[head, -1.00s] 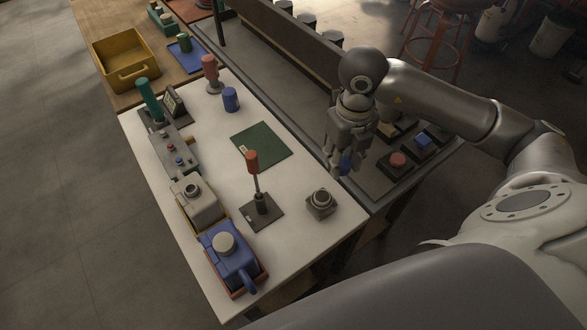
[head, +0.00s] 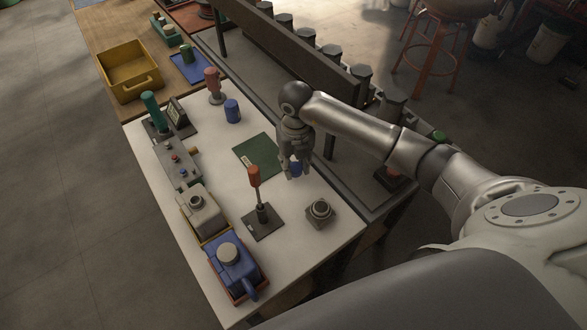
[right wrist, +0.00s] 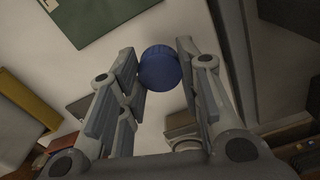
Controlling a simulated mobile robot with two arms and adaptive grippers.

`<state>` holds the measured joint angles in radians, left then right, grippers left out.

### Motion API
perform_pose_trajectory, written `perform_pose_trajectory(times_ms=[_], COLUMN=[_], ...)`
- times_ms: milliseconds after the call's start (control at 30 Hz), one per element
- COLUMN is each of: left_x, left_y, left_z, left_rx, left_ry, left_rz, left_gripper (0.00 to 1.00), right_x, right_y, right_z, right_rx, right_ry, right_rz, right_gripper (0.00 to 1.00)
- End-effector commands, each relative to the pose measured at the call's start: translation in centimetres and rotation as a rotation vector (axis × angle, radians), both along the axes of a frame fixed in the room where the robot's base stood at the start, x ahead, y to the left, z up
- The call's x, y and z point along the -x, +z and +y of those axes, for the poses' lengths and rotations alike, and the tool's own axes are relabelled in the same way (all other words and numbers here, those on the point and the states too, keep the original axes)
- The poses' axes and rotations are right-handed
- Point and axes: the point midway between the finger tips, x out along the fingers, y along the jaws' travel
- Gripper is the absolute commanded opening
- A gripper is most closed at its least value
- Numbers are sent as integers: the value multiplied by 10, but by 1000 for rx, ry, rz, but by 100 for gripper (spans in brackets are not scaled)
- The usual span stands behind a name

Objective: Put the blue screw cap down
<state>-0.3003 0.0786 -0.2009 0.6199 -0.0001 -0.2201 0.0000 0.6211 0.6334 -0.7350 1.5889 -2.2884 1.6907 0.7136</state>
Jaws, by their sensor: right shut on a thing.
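My right gripper (head: 295,173) is shut on the blue screw cap (head: 296,167), over the white table's right side, just right of the green mat (head: 259,156). In the right wrist view the round ribbed blue cap (right wrist: 159,68) sits between the two fingers, with the white table top below it. The cap's height above the table is hard to judge. The grey jerrycan (head: 203,213) and the blue jerrycan (head: 237,270) stand at the table's near left. My left gripper is not in view.
A red-handled tool (head: 254,178) stands upright on a dark base left of the gripper. A grey block with a round fitting (head: 320,211) is nearer. A blue cylinder (head: 233,111) and a red-topped tool (head: 212,80) stand farther back. Bare white table (head: 300,240) lies in front.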

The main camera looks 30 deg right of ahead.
Motion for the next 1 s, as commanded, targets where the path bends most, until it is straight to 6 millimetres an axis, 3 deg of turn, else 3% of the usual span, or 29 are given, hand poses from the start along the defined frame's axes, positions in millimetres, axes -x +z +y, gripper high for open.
perform_pose_trajectory(times_ms=[367,767,800,933,1000], left_x=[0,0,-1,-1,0], left_y=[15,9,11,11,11], left_z=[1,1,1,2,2], left_rx=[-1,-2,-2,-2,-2], left_ry=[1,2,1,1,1], left_rz=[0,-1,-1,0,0], left_gripper=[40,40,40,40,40], right_x=[-6,-6,-6,-6,-6], right_y=[-35,-43,-41,-41,-41], right_z=[2,2,2,2,2], right_rx=[0,2,1,1,1], right_ry=[0,0,0,0,0], right_rz=[1,0,0,0,1], right_gripper=[0,0,38,54,54])
